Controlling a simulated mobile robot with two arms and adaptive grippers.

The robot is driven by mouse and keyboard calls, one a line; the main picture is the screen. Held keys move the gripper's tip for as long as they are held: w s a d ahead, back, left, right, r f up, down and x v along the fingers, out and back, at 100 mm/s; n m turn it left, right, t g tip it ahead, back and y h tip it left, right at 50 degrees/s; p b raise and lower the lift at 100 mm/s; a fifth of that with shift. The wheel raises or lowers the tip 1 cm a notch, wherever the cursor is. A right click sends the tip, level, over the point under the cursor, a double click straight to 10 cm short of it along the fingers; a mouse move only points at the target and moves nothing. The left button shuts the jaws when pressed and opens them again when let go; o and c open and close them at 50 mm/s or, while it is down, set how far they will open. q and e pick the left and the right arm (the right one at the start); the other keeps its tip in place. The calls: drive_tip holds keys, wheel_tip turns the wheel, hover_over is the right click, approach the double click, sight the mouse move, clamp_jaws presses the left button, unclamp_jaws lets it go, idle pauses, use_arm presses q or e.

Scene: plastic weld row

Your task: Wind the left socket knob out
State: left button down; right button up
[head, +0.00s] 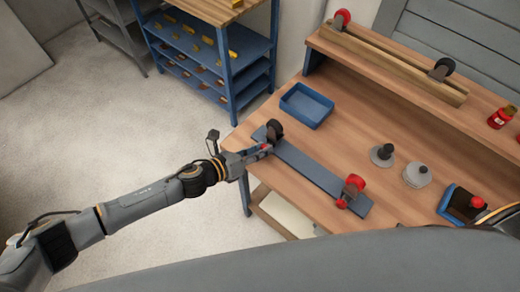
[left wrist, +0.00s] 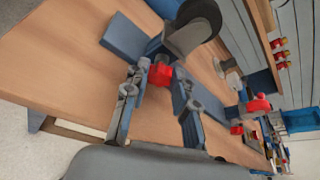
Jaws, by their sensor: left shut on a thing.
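A long blue-grey plate (head: 315,172) lies on the wooden bench with a socket at each end. The left socket holds a dark wheel (head: 275,129), which is large at the top of the left wrist view (left wrist: 201,18). Its red left socket knob (left wrist: 160,74) sits between the fingertips of my left gripper (left wrist: 158,88), which is shut on it. In the head view my left gripper (head: 262,152) reaches in from the left and mostly hides that knob. The right socket holds a red wheel (head: 354,184) with its own red knob (head: 341,204). My right gripper is not in view.
A blue tray (head: 306,105) stands behind the plate. Two grey bases (head: 382,155) (head: 417,175) and a blue bin (head: 462,204) are to the right. A raised shelf carries a wooden rack (head: 390,62) with wheels, and a red bottle (head: 501,117).

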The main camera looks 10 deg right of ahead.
use_arm(q)
drive_tip(key=shift+f+n+b, duration=0.1)
drive_tip(key=shift+n+b, duration=0.2)
drive_tip(key=shift+n, duration=0.3)
drive_tip(key=shift+w+h, duration=0.1)
drive_tip(key=shift+h, duration=0.2)
drive_tip(key=c, duration=1.1)
unclamp_jaws()
drive_tip(key=shift+a, duration=0.1)
drive_tip(key=shift+v, duration=3.95)
